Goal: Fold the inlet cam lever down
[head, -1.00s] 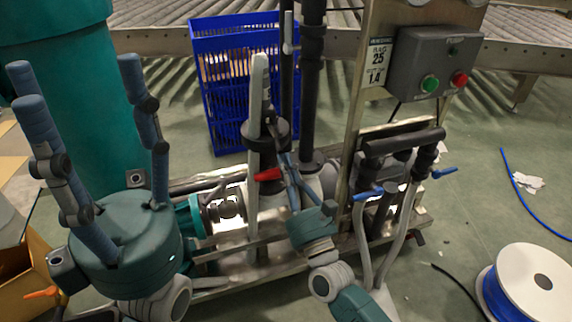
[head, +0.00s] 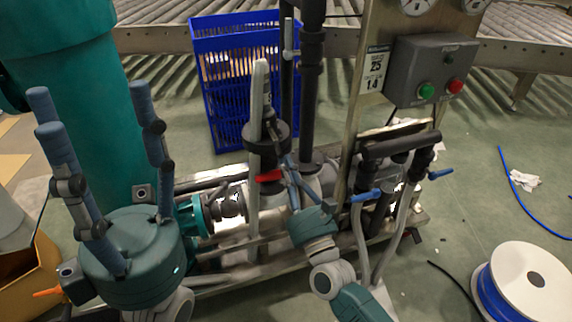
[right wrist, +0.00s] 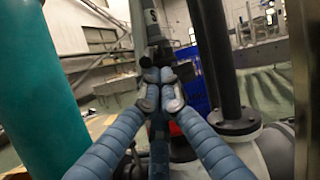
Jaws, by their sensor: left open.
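My right gripper (head: 272,128) reaches up from the lower middle to the dark collar (head: 266,138) on the pale upright lance (head: 257,100). In the right wrist view its fingertips (right wrist: 159,76) are together against dark fittings below the grey tube (right wrist: 152,20). Whether something thin is between them is hidden. A red handle (head: 269,176) shows just below the collar, and a bit of red (right wrist: 175,130) shows behind the fingers. I cannot make out the inlet cam lever for certain.
A teal tank (head: 75,110) stands behind my left gripper. A dark upright pipe (head: 310,90) rises close right of the lance. A control box (head: 430,65), a blue crate (head: 218,90) and a cable reel (head: 530,280) are around.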

